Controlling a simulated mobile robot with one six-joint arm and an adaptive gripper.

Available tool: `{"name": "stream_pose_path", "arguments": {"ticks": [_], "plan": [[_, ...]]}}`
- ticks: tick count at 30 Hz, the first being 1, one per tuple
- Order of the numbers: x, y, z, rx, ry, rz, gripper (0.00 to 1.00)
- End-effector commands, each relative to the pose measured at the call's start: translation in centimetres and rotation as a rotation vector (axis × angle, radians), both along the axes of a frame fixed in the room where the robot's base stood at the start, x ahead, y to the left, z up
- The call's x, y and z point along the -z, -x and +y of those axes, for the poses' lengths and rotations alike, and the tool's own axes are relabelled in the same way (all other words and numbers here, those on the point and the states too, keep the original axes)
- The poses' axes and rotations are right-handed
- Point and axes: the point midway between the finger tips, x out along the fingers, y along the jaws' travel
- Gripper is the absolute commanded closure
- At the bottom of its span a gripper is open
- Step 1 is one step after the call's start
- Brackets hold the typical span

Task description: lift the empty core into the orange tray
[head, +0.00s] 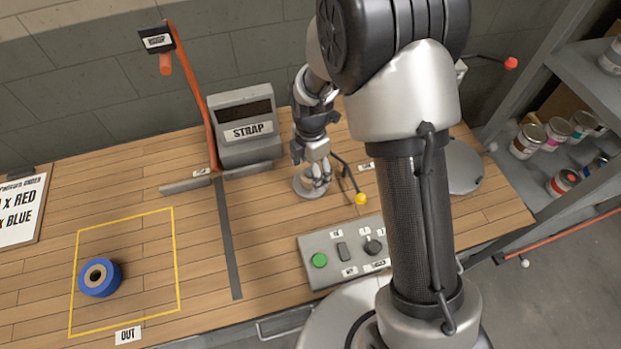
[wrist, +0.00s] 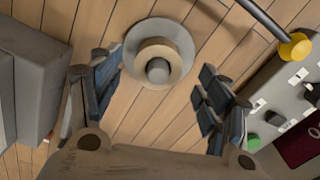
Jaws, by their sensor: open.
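The empty core (wrist: 158,48) is a tan cardboard ring around a grey spindle post (wrist: 157,70) on a round grey base (wrist: 182,36). My gripper (wrist: 152,82) is open, its dark padded fingers apart on either side of the core in the wrist view, with nothing held. In the head view, my gripper (head: 316,166) points down over the round base (head: 303,187), and its fingers largely hide the core. Whether the fingers touch the core is unclear. I see no orange tray in either view.
A yellow-knobbed lever (head: 360,199) and a button panel (head: 342,256) lie close on the right and front. A blue roll (head: 100,280) sits inside the yellow OUT outline (head: 177,262). Shelves with cans are far right.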

Motion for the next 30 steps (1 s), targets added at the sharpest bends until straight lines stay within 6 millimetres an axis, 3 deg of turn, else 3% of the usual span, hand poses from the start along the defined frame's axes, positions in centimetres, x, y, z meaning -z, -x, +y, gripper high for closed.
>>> {"name": "stream_pose_path", "arguments": {"ticks": [1,6,13,30], "plan": [[1.2,-0.1,-0.1,0.001,0.001,0.003,0.3],[3.4,-0.3,-0.1,0.0,0.0,0.002,0.3],[3.5,-0.3,-0.1,0.0,0.0,0.0,0.3],[3.5,-0.3,-0.1,0.0,0.0,0.001,0.68]]}}
